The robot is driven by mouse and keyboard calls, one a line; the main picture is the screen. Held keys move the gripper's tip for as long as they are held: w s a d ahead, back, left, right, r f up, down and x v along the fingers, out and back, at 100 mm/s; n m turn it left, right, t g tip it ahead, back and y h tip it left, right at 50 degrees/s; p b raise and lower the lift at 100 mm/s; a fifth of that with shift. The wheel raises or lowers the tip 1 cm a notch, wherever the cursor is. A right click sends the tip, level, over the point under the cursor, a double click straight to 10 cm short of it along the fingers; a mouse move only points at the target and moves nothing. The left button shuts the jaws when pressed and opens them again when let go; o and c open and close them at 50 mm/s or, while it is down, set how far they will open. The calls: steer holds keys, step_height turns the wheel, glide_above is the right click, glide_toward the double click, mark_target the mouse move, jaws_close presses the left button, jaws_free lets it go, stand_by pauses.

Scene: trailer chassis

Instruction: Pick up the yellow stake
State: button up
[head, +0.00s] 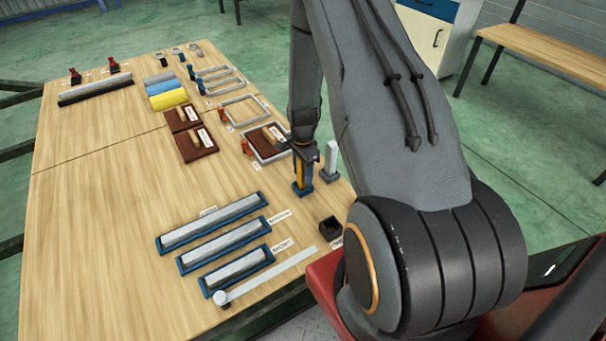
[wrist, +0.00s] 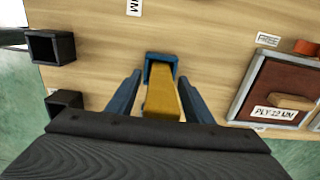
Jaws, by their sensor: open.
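The yellow stake (head: 298,171) stands in a blue holder (head: 303,190) near the right edge of the wooden table. In the wrist view the stake (wrist: 162,104) lies between the two blue fingers of my gripper (wrist: 160,97), with the blue holder (wrist: 161,60) at its far end. My gripper (head: 304,157) is above the holder, with its fingers open on either side of the stake. Gaps show between the fingers and the stake.
A grey post (head: 330,160) stands close to the right of the stake. A black open holder (head: 330,226) sits nearer the front edge. A framed brown ply panel (head: 268,142) lies just behind. Blue trays with grey bars (head: 213,222) lie to the front left. The left table half is mostly clear.

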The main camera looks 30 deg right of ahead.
steer(key=shift+c, duration=0.2)
jaws_close()
